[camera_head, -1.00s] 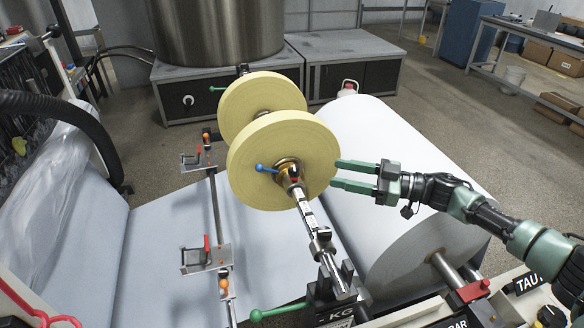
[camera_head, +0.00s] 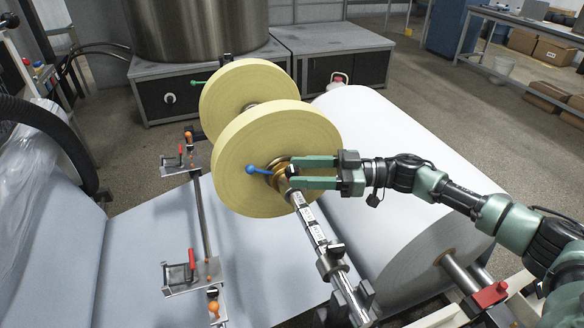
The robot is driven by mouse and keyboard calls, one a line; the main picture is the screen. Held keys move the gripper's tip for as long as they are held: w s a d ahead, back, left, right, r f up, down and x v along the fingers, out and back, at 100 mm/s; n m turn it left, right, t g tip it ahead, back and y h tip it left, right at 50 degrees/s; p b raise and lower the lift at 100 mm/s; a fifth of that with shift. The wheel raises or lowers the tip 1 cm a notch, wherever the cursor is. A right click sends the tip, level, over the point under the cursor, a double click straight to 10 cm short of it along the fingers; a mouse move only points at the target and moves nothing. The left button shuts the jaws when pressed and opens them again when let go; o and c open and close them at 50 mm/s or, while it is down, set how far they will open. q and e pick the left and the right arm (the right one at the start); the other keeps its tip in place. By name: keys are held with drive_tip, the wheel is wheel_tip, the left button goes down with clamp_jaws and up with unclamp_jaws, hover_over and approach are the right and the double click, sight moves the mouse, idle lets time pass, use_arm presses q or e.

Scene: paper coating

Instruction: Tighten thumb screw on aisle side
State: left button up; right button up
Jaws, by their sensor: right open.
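A blue ball-ended lever (camera_head: 256,170), which looks like the thumb screw, sticks out to the left from the brass-coloured hub (camera_head: 275,181) of the near yellow roll (camera_head: 235,165). The roll sits on a steel shaft (camera_head: 312,222). My right gripper (camera_head: 291,173) comes in from the right with its two green fingers apart. Its fingertips are at the right side of the hub and overlap it in the picture; I cannot tell if they touch it. The fingers hide part of the hub and shaft end of the roll. My left gripper is not in view.
A second yellow roll (camera_head: 240,84) is on the same shaft behind. A large white paper roll (camera_head: 385,130) lies right, below my arm. A rail with red-levered clamps (camera_head: 192,262) stands left. A steel drum (camera_head: 195,25) and grey cabinets (camera_head: 330,62) are at the back.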

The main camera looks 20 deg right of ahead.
drive_tip(key=shift+w+x, duration=0.2)
drive_tip(key=shift+x, duration=0.85)
drive_tip(key=shift+f, duration=0.1)
drive_tip(key=shift+a, duration=0.1)
clamp_jaws()
drive_tip(key=shift+r+m+t+p, duration=0.2)
drive_tip(key=shift+m+t+p, duration=0.3)
drive_tip(key=shift+p, duration=0.45)
drive_tip(key=m+t+h+p, duration=0.3)
drive_tip(key=t+p, duration=0.2)
drive_tip(key=shift+s, duration=0.1)
drive_tip(key=m+t+h+p, duration=0.1)
drive_tip(key=m+t+h, duration=0.1)
drive_tip(key=h, duration=0.1)
drive_tip(key=shift+m+t+p, duration=0.3)
drive_tip(key=shift+m+p, duration=0.05)
drive_tip(key=shift+m, duration=0.05)
use_arm(q)
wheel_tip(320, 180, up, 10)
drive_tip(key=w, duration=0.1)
drive_tip(key=shift+p, duration=0.45)
use_arm(e)
drive_tip(key=shift+f+m+t+h, duration=0.1)
drive_tip(key=shift+m+t+h, duration=1)
drive_tip(key=shift+h, duration=0.6)
drive_tip(key=shift+m+h, duration=0.3)
